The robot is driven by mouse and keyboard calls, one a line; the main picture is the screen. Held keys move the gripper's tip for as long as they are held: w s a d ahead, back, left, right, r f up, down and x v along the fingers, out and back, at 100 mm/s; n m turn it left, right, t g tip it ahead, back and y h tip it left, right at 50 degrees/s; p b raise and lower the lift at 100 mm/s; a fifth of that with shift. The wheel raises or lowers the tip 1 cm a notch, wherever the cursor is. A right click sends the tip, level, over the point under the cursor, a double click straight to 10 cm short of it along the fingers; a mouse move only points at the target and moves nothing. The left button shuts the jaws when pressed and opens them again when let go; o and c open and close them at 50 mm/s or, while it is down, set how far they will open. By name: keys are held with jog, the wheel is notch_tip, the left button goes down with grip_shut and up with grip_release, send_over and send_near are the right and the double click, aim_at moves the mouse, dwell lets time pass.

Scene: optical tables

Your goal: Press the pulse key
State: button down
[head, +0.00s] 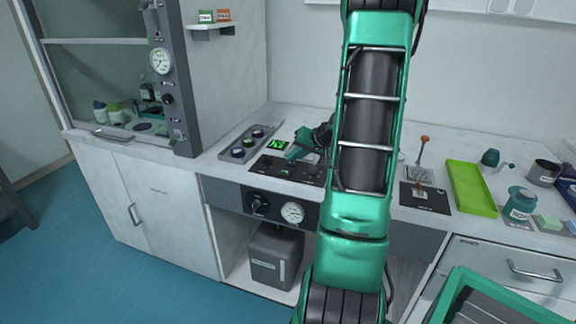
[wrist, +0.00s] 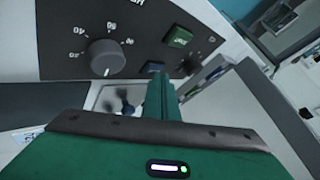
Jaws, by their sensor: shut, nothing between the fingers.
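A dark control panel (head: 287,170) lies on the bench top in the head view, and it also shows in the wrist view (wrist: 75,28).
A grey tray with round jars (head: 243,146) and a lit green display (head: 277,144) are beside the panel. A lever box (head: 424,197), a lime tray (head: 470,188) and a teal jar (head: 520,203) stand to the right of my arm. A fume hood (head: 100,70) is at left.

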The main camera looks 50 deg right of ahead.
aim_at(294, 164)
dwell(0.5)
jog(key=shift+r, duration=0.75)
jog(key=shift+r, duration=2.5)
